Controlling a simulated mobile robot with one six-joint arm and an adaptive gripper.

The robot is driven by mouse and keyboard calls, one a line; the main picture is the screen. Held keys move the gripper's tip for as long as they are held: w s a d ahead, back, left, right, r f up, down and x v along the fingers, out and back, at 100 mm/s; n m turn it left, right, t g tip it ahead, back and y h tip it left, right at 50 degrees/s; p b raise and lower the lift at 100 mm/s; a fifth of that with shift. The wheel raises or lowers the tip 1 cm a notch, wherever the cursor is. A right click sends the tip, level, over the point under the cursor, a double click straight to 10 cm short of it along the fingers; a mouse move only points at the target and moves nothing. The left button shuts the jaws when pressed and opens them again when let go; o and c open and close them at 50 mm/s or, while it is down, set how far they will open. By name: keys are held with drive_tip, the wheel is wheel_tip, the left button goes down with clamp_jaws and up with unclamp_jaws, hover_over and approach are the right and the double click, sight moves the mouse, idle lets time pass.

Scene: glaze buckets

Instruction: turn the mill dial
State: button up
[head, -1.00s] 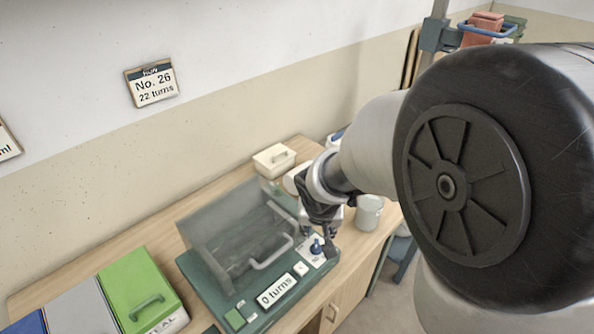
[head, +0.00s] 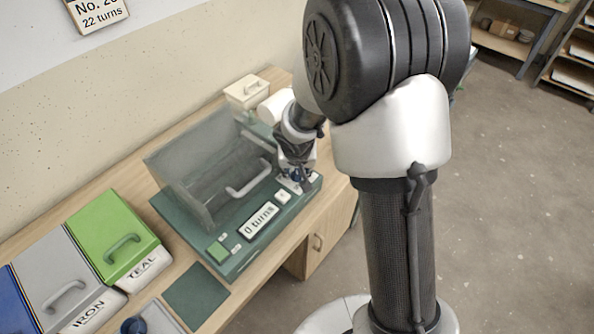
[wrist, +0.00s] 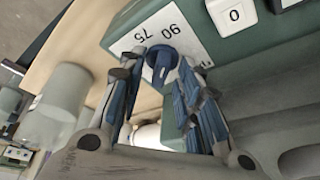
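The mill (head: 168,205) is a green machine on the wooden bench with a clear tilted cover and a grey handle (head: 248,180). Its display (head: 259,220) reads "0 turns". The blue mill dial (wrist: 160,62) sits on a white plate marked 90 and 75 in the wrist view. My gripper (wrist: 162,62) has its two fingers apart, one on each side of the dial, with the dial between the fingertips. I cannot tell whether either finger touches it. In the head view my gripper (head: 296,175) is down over the dial plate and mostly hides the dial.
A wall card (head: 97,14) ends in "22 turns". A white button marked 0 (wrist: 235,15) is beside the dial. A green TEAL bin (head: 105,225) and a grey IRON bin (head: 50,270) stand at left. A white lidded box (head: 247,90) is behind the mill.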

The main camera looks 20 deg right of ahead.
clamp_jaws()
idle(0.4)
